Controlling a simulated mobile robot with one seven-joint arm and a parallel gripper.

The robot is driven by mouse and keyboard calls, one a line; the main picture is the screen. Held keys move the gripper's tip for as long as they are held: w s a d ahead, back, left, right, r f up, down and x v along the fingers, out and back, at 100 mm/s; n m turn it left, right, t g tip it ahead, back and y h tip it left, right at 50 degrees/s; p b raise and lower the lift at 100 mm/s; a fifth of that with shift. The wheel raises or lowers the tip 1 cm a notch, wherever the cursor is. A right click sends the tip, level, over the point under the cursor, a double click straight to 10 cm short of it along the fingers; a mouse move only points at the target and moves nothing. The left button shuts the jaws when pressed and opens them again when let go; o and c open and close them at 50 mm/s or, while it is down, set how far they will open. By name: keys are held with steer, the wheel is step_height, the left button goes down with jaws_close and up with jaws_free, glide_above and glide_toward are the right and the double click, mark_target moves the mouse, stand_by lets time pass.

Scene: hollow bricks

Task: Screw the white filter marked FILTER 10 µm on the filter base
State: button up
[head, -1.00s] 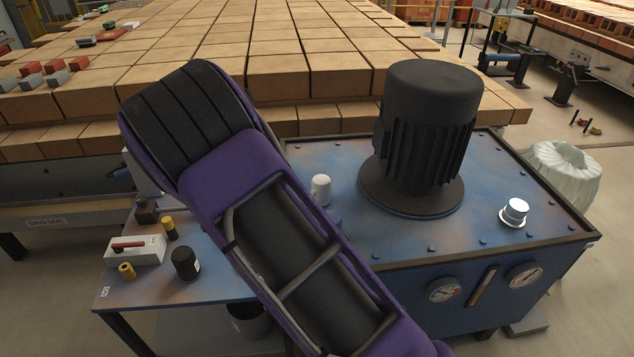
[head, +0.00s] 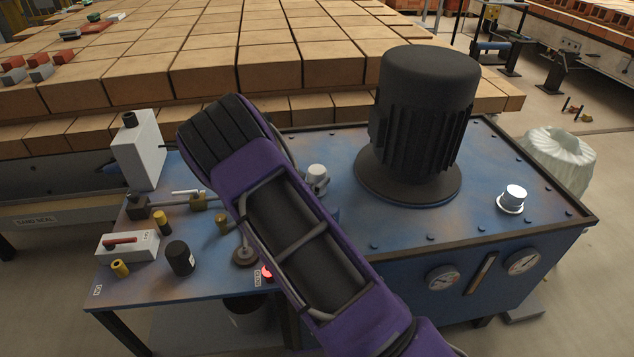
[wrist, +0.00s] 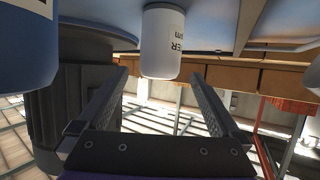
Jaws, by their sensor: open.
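The white filter (wrist: 163,45) is in the wrist view, with part of its dark lettering showing. It lies beyond and between the fingertips of my gripper (wrist: 158,72), which is open and empty, and I see no finger touching it. The wrist view appears upside down, with the blue surface at the top. In the head view a white cylinder (head: 317,171), likely this filter, stands left of the motor, with a grey part beside its lower end. My arm hides my gripper there. I cannot make out the filter base with certainty.
The dark ribbed motor (head: 420,125) rises from the blue tank (head: 430,232), close beside my gripper. A blue cylinder with a white label (wrist: 22,45) is near in the wrist view. A black container (head: 180,258), fittings and a white box (head: 139,150) stand on the left bench.

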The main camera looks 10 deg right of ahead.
steer(key=x, duration=0.5)
steer(key=shift+w+d+r+b, duration=0.1)
steer(key=shift+w+b, duration=0.05)
steer(key=shift+b, duration=0.15)
